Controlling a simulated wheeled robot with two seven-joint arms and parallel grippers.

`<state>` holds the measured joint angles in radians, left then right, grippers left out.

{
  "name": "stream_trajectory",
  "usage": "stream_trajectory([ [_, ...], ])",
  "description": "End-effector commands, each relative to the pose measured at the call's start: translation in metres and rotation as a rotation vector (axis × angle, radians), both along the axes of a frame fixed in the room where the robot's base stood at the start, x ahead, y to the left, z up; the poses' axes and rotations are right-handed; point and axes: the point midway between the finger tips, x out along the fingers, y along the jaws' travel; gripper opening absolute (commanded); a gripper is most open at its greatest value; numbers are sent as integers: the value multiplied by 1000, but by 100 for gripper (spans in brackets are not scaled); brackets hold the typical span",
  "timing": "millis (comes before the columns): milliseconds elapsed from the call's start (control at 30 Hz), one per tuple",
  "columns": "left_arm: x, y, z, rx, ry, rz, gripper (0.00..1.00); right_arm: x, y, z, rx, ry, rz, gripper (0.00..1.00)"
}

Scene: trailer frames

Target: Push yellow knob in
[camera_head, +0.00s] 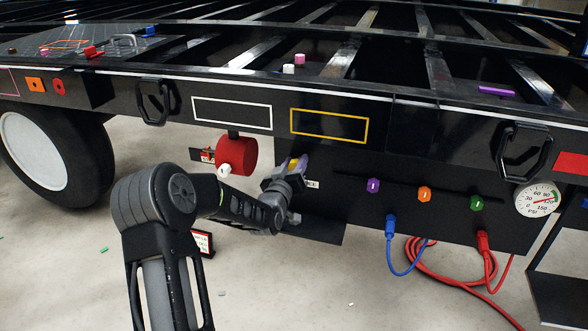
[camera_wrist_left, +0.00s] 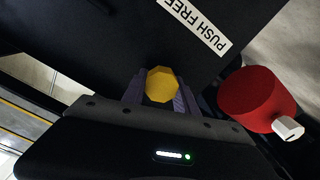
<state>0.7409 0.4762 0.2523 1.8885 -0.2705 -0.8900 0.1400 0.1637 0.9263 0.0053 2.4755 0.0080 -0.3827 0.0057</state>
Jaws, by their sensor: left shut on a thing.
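The yellow knob (camera_wrist_left: 162,86) shows in the left wrist view as a faceted yellow head between the two grey-purple fingers of my left gripper (camera_wrist_left: 160,97). The fingers are closed on its sides. In the head view my left gripper (camera_head: 297,164) is up against the black panel below the yellow-outlined rectangle, and the knob is mostly hidden by it. A white label reading "PUSH FREE" (camera_wrist_left: 190,26) is on the panel beside the knob. How far the knob stands out from the panel cannot be told. My right gripper is not in view.
A red cylinder (camera_head: 237,155) with a white knob (camera_head: 224,170) hangs left of my gripper. Purple (camera_head: 373,186), orange (camera_head: 424,194) and green (camera_head: 477,203) knobs and a pressure gauge (camera_head: 537,199) are to the right. Blue (camera_head: 389,229) and red (camera_head: 483,243) hoses hang below.

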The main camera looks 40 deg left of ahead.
Motion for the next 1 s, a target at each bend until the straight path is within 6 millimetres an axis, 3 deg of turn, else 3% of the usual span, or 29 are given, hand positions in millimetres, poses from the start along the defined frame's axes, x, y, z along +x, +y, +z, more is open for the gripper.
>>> stream_trajectory([
  [267, 2, 1, 0, 0, -1, 1, 0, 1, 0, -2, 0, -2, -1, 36],
  [300, 2, 1, 0, 0, -1, 1, 38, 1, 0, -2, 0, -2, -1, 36],
  [533, 2, 1, 0, 0, -1, 0, 57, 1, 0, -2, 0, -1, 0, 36],
  [833, 1, 0, 0, 0, -1, 0, 57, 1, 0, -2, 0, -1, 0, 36],
  [1000, -13, -4, 2, 2, 0, 0, 57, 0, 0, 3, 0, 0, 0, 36],
])
